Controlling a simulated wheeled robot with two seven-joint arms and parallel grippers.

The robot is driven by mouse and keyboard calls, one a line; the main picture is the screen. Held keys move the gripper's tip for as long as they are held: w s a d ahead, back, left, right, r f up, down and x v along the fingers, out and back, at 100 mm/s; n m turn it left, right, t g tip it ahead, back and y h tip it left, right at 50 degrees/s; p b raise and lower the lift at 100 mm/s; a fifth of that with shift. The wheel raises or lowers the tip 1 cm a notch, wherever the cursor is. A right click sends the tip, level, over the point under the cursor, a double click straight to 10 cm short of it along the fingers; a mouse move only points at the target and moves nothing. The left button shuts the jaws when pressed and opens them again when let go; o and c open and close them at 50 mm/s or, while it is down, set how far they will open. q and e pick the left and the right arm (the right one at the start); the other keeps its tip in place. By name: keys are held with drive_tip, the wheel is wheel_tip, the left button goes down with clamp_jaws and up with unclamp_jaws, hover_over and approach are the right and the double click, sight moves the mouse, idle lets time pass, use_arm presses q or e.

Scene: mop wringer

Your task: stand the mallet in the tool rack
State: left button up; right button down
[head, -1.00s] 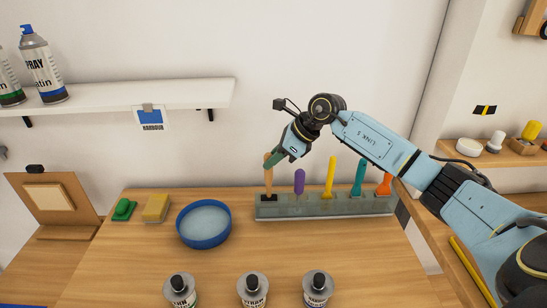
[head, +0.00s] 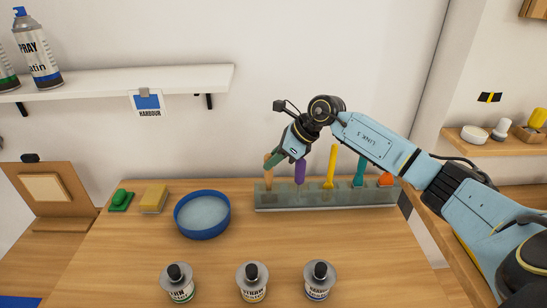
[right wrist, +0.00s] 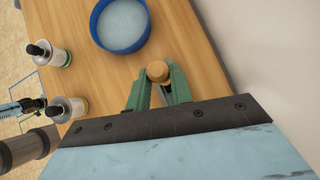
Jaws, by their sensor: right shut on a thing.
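The mallet shows as a wooden, upright piece (head: 268,172) at the left end of the tool rack. The rack (head: 325,201) is a long, grey-green, see-through block at the back of the bench. My right gripper (head: 276,160) is shut on the mallet near its top. In the right wrist view, the mallet's round wooden end (right wrist: 157,71) stands between the green fingers (right wrist: 158,92). The lower part is at or inside the rack's left end; its depth is hard to tell. My left gripper is not in view.
Purple (head: 300,171), yellow (head: 331,165), teal (head: 360,168) and orange (head: 386,180) handles stand in the rack. A blue round dish (head: 202,233), a sponge (head: 154,199) and a green scrubber (head: 121,200) lie left. Cans (head: 252,284) stand in front. The bench's middle is clear.

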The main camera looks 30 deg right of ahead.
drive_tip(key=c, duration=1.2)
unclamp_jaws()
drive_tip(key=shift+o, duration=0.2)
drive_tip(key=shift+f, duration=0.1)
drive_tip(key=v, duration=1.3)
drive_tip(key=shift+r+b, duration=0.25)
drive_tip(key=shift+b, duration=0.1)
drive_tip(key=shift+s, duration=0.1)
